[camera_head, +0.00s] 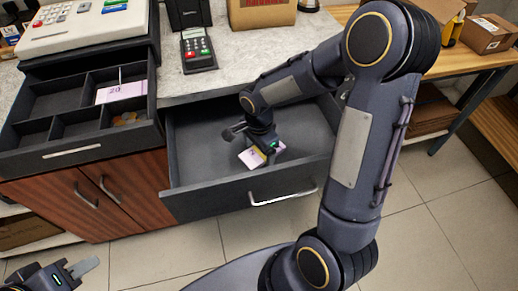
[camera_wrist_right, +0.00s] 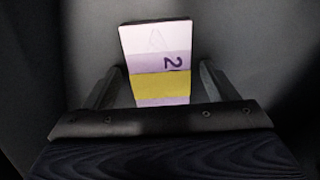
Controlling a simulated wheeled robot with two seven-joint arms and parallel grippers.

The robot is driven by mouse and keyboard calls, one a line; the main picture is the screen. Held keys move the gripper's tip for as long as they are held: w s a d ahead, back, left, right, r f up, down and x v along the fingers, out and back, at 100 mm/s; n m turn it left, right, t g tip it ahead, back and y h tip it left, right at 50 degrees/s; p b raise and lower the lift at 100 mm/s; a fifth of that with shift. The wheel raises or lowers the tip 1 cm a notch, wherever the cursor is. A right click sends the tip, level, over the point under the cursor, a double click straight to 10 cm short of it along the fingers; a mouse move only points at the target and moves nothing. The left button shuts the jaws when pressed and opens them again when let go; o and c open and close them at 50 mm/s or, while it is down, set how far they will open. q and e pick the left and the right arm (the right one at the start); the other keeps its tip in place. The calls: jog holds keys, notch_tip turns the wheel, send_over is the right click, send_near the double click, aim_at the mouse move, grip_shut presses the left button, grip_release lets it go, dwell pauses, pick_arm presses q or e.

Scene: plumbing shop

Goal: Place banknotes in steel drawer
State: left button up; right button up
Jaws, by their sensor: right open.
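A bundle of purple-and-white banknotes with a yellow band (camera_head: 250,158) lies inside the open steel drawer (camera_head: 230,190). In the right wrist view the banknotes (camera_wrist_right: 158,42) extend out from between the two fingers. My right gripper (camera_head: 255,140) is down in the drawer over the bundle. It is open, with a gap on each side of the notes (camera_wrist_right: 158,90). My left gripper (camera_head: 75,268) is at the bottom left corner of the head view, away from the drawer; its fingers are only partly visible.
A cash register (camera_head: 85,25) and a card terminal (camera_head: 197,50) stand on the counter. The tiled floor in front is clear.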

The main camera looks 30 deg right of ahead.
aim_at(259, 153)
jog(key=shift+r, duration=0.55)
notch_tip(259, 153, up, 11)
jog(key=p, duration=0.2)
jog(key=s+a+r+n+t+y, duration=0.1)
jog(key=s+n+t, duration=0.1)
jog(key=s+n, duration=0.3)
jog(key=s+a+r+n+t+y, duration=0.1)
jog(key=s+r+n, duration=0.1)
jog(key=s+n, duration=0.2)
jog(key=s+a+r+n+t+y, duration=0.1)
jog(key=s+n+t, duration=0.1)
jog(key=s+n, duration=0.3)
jog(key=shift+s+a+r+n+t+y, duration=0.1)
jog(key=shift+s+r+n+t+y, duration=0.1)
jog(key=shift+s, duration=0.55)
jog(key=shift+s+a+r+n+t+y, duration=0.1)
jog(key=shift+s+r+y, duration=0.1)
jog(key=shift+s, duration=0.5)
